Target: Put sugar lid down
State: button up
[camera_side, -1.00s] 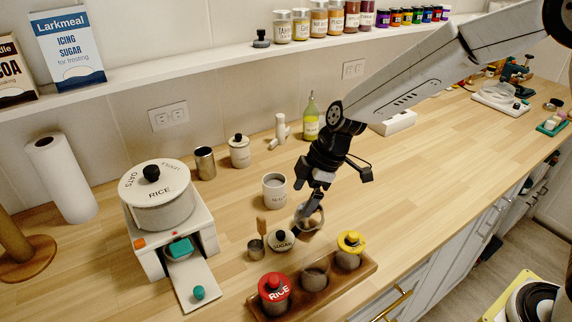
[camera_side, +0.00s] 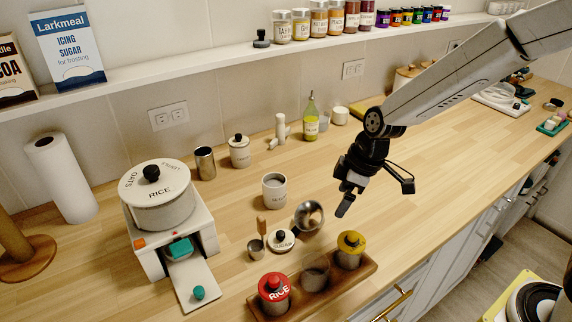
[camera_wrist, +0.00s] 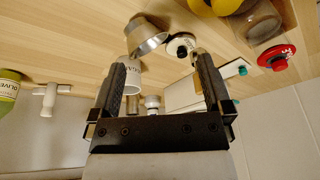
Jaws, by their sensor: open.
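The sugar lid (camera_side: 281,240) is a cream disc with a black knob and SUGAR lettering. It lies on the wooden counter, knob up, and shows in the wrist view (camera_wrist: 181,46) beyond the fingers. An uncovered white canister (camera_side: 274,194) with pale contents stands behind it; its lettering is hard to read. A shiny metal cup or funnel (camera_side: 309,216) is just right of the lid; I cannot tell whether they touch. My gripper (camera_side: 344,205) is open and empty, above the counter to the right of the lid and metal piece. Both fingers (camera_wrist: 163,72) show apart in the wrist view.
A wooden tray (camera_side: 362,273) in front holds a red-lidded rice jar (camera_side: 273,287), a clear jar (camera_side: 315,272) and a yellow-lidded jar (camera_side: 350,250). The white dispenser (camera_side: 160,215) is further left.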

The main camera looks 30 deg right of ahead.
jog(key=s+d+f+m+h, duration=0.1)
jog(key=s+d+m+h, duration=0.1)
jog(key=s+d+m, duration=0.6)
jog(key=shift+s+d+m+t, duration=0.35)
jog(key=shift+s+d, duration=0.25)
jog(key=shift+s, duration=0.75)
